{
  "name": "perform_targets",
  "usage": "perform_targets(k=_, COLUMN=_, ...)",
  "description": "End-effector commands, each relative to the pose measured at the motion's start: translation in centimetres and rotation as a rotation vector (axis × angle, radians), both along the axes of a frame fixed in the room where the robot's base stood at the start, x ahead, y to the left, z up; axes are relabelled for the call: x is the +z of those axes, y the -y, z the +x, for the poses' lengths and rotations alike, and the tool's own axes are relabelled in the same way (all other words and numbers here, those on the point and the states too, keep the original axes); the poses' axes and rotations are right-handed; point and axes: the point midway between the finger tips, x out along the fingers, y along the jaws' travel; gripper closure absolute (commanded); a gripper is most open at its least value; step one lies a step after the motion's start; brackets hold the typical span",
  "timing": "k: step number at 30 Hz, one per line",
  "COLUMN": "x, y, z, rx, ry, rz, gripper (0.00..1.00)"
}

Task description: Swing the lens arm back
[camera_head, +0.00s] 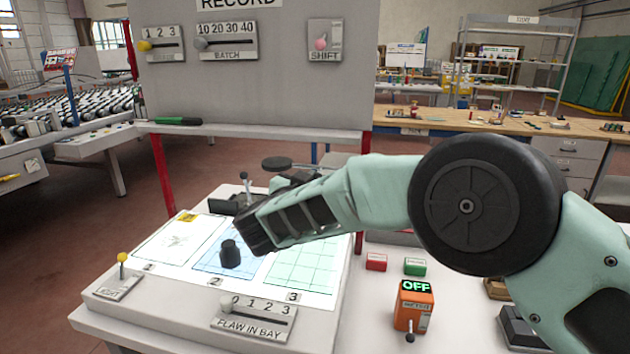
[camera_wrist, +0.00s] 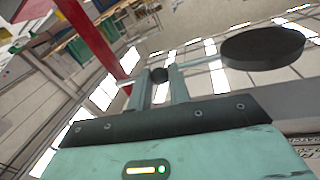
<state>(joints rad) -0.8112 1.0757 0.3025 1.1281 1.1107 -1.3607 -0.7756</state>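The lens arm shows in the wrist view as a dark round disc (camera_wrist: 262,47) on a thin pale bar. In the head view the dark disc (camera_head: 277,163) stands behind my wrist, above the back of the lit inspection table (camera_head: 330,292). My wrist hides the fingertips and much of the lens arm there.
A black knob (camera_head: 230,253) stands on the lit panel, in front of my wrist. A small lever (camera_head: 244,176) rises behind it. The record board (camera_head: 255,85) stands at the back, with a red post (camera_head: 163,175). An orange box reading OFF (camera_head: 413,305) is at the right.

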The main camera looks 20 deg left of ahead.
Motion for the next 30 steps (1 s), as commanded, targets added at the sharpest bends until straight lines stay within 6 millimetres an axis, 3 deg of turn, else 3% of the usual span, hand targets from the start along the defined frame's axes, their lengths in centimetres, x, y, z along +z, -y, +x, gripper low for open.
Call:
perform_targets(k=1, x=0.5, y=0.1, z=0.3, rx=0.001, ry=0.01, rz=0.001, gripper=0.75)
perform_targets(k=3, x=0.4, y=0.1, z=0.3, rx=0.001, ry=0.009, rz=0.001, gripper=0.59)
perform_targets(k=12, x=0.2, y=0.0, z=0.0, rx=0.001, ry=0.005, rz=0.001, gripper=0.59)
perform_targets(k=16, x=0.1, y=-0.3, z=-1.0, rx=0.004, ry=0.003, rz=0.001, gripper=0.59)
perform_targets(k=20, x=0.0, y=-0.7, z=-3.3, rx=0.005, ry=0.004, rz=0.0, gripper=0.59)
perform_targets(k=30, x=0.0, y=-2.1, z=-11.3, rx=0.005, ry=0.005, rz=0.001, gripper=0.59)
